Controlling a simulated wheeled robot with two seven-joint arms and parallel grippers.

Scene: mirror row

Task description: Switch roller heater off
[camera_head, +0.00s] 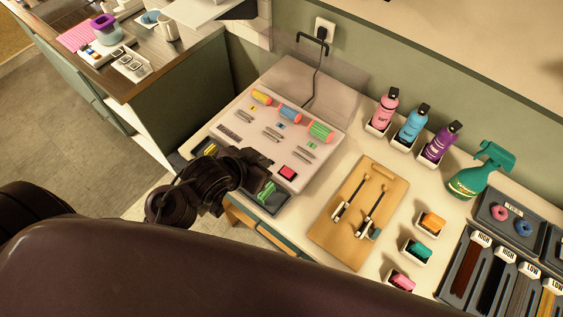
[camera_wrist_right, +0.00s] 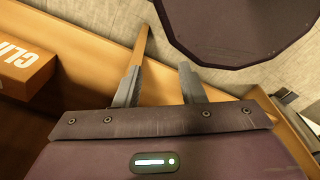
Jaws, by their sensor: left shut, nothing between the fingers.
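The roller heater (camera_head: 240,149) is a flat white box on the counter with yellow, blue and green rollers along its back and metal clips on its top. A red square switch (camera_head: 288,172) sits near its front right corner and looks bright red. My left gripper (camera_head: 266,162) is shut and empty, over the heater's front, just left of the switch. It and my dark wrist hide part of the heater's front edge. I cannot tell if it touches the heater. My right gripper (camera_wrist_right: 160,68) shows in the right wrist view, its fingers apart and empty.
A wooden board (camera_head: 348,225) with two tools lies right of the heater. Pink, blue and purple bottles (camera_head: 411,124) and a green spray bottle (camera_head: 470,181) stand behind it. A wall socket (camera_head: 324,30) holds a plug with a cord. An orange box (camera_wrist_right: 27,65) is near my right gripper.

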